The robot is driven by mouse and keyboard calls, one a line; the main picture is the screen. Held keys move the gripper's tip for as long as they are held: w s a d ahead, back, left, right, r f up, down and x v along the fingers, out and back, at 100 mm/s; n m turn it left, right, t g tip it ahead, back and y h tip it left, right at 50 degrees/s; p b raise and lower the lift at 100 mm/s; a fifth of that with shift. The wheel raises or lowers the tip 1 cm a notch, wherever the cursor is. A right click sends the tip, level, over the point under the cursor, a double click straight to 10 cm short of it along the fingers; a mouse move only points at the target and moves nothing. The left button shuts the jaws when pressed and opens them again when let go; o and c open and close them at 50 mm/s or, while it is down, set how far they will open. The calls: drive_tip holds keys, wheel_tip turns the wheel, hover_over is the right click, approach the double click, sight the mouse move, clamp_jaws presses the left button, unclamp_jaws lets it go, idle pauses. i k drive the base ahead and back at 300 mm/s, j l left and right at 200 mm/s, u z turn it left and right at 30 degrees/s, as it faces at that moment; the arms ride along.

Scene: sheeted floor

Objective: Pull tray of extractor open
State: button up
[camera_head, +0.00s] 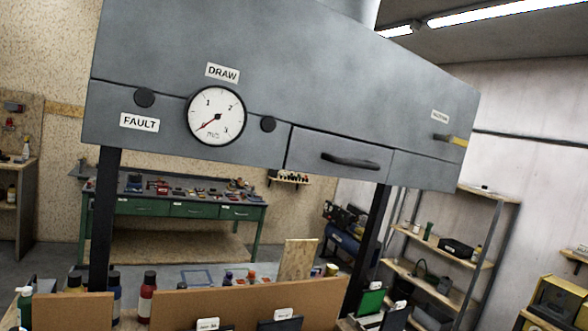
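The extractor (270,65) is a large grey metal hood, seen tilted in the picture and held on dark posts. Its tray (338,157) is a flat grey front panel on the lower right of the hood, with a dark bar handle (350,161). The tray front looks flush with the hood, so it appears closed. A round gauge (216,115) labelled DRAW sits left of the tray. My gripper does not show in this view.
Below the hood, a wooden board (250,302) with bottles behind it crosses the front. A yellow-tipped lever (455,140) sticks out at the hood's right. A green workbench (180,205) and metal shelves (440,255) stand behind.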

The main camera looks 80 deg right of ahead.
sight(307, 151)
drive_tip(key=z, duration=1.95)
